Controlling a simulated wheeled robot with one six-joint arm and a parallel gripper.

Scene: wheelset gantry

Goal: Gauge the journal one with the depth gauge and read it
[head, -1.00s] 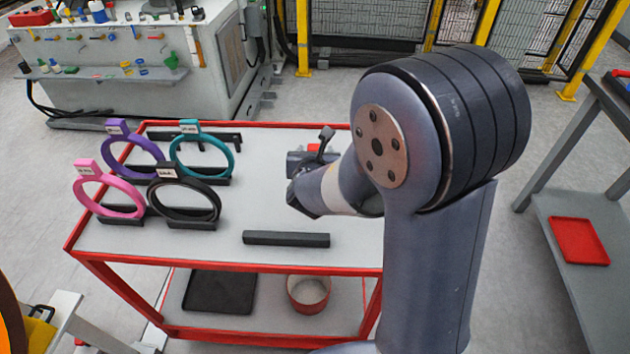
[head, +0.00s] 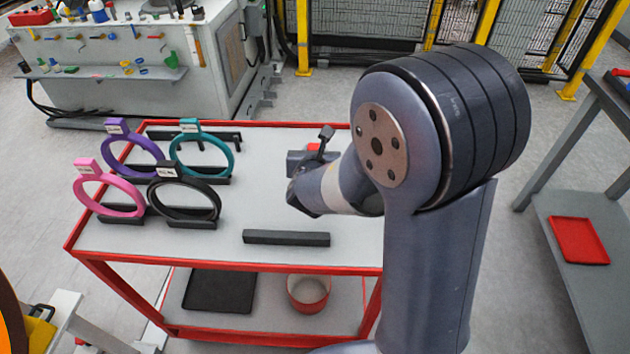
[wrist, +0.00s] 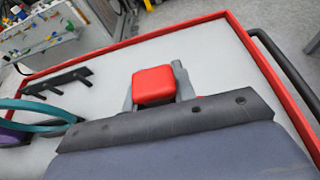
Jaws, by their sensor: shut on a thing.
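My gripper (wrist: 155,88) is shut on a red block-shaped piece (wrist: 153,86) over the cart top. This piece appears to be part of the depth gauge; its lower end and any dial are hidden. In the head view a bit of the red piece (head: 314,147) shows beside my dark gripper (head: 309,160), behind my wrist. I cannot tell whether it touches the cart top. The journal cannot be made out in either view.
The red-rimmed cart (head: 110,244) carries purple (head: 113,154), teal (head: 232,160), pink (head: 82,190) and black (head: 217,207) ring gauges on stands. A black bar (head: 286,238) lies at the front, a dark rack (head: 239,138) at the back. The middle is clear.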

